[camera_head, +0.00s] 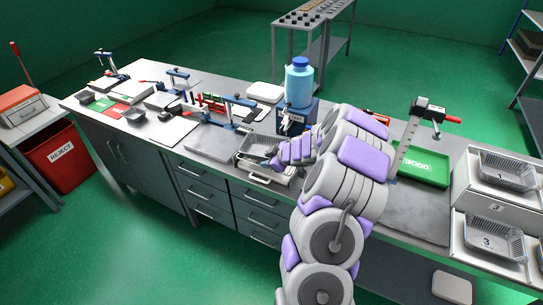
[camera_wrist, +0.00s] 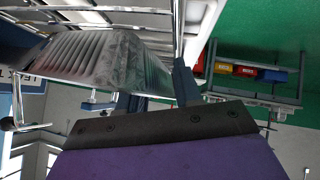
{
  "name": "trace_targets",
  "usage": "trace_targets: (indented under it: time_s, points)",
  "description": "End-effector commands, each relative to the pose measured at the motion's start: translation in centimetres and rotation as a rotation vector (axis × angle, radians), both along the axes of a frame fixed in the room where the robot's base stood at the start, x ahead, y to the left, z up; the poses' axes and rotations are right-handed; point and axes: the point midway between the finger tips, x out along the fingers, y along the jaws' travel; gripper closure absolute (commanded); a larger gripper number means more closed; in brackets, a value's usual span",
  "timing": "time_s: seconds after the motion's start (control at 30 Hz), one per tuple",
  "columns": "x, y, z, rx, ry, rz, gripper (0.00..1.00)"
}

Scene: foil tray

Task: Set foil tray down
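A silvery foil tray with ribbed walls (camera_wrist: 110,62) fills the upper left of the wrist view, tilted in the picture and close to my gripper. My gripper (camera_wrist: 160,90) has its two dark fingers at the tray's near end, with the tray's edge between them; it looks shut on that edge, though the contact is partly hidden. In the head view my gripper (camera_head: 272,162) is over the bench's front middle, beside the foil tray (camera_head: 258,146). The tray is close above a pale metal fixture (camera_head: 268,174); I cannot tell whether it touches it.
A blue bottle (camera_head: 299,85) stands on a blue unit behind my gripper. A flat grey plate (camera_head: 212,146) is left of the fixture.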

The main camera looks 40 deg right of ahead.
Motion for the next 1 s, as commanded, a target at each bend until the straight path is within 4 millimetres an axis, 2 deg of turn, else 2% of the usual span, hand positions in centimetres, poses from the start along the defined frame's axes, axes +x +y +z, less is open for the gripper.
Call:
trace_targets:
  time_s: [0.03,0.1,0.27,0.6,1.0]
  points:
    - [0.3,0.7,-0.3,0.002,0.001,0.008,0.67]
    - [0.5,1.0,-0.2,0.001,0.001,0.009,0.67]
    - [0.4,0.5,-0.3,0.002,0.001,0.007,0.67]
    - [0.2,-0.2,-0.5,0.010,0.001,0.005,1.00]
    - [0.2,0.0,-0.4,0.006,0.002,0.004,1.00]
